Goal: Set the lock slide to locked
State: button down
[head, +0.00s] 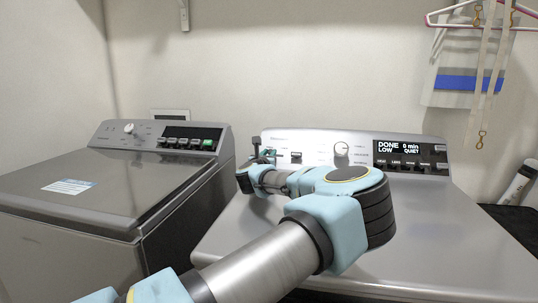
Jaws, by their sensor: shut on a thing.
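The right washer's control panel (320,150) stands at the back of its grey top. My gripper (264,153) is at the left end of this panel. Its fingers are shut on a small part there, which I take to be the lock slide. The fingers and wrist hide most of that part, so I cannot read its position or markings. A small dark switch (296,157) sits just right of the gripper, apart from it. A round knob (341,149) and a display (396,147) reading "DONE 0 min LOW QUIET" are farther right.
A second, darker washer (85,195) with its own knob and lit buttons stands at the left. My arm crosses over the right washer's lid (450,235). Hangers (460,20) with a cloth hang at the upper right. A white bottle (518,185) lies at the right edge.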

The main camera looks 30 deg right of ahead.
dwell(0.7)
jog(key=shift+s+d+f+b, duration=0.15)
jog(key=shift+s+d+b, duration=0.9)
jog(key=shift+d, duration=0.05)
jog(key=shift+s+d, duration=0.25)
jog(key=shift+r, duration=0.2)
jog(key=c, duration=0.7)
grip_release()
jog(key=shift+s+a+f, duration=0.1)
jog(key=shift+s+a, duration=0.25)
jog(key=b+v, duration=0.2)
jog(key=v, duration=0.7)
jog(key=shift+s+a, duration=0.3)
